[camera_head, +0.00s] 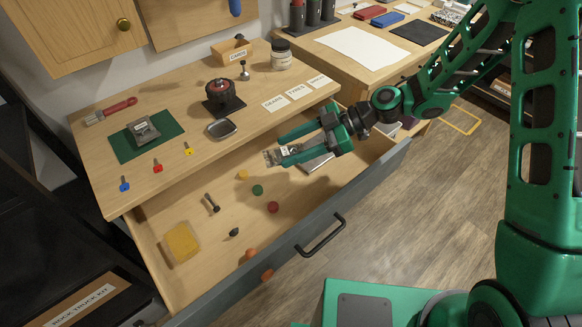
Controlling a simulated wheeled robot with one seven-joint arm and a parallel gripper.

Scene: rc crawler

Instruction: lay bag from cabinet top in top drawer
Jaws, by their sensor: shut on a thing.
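My gripper (277,149) is shut on a small silvery bag (285,151) with a pale label, which shows between and just past the fingertips. It is held over the open top drawer (200,295), near the cabinet top's front edge. I cannot tell exactly how high the bag is above the drawer floor. The cabinet top (175,110) is wooden. The drawer has a grey front with a black handle (320,237).
In the drawer lie a yellow sponge-like block (181,242), a dark bolt (211,203), a red ball (273,207), a green ball (257,190) and a flat grey item (317,163) near my gripper. The drawer floor's middle has free room. A green mat (120,147) lies on the cabinet top.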

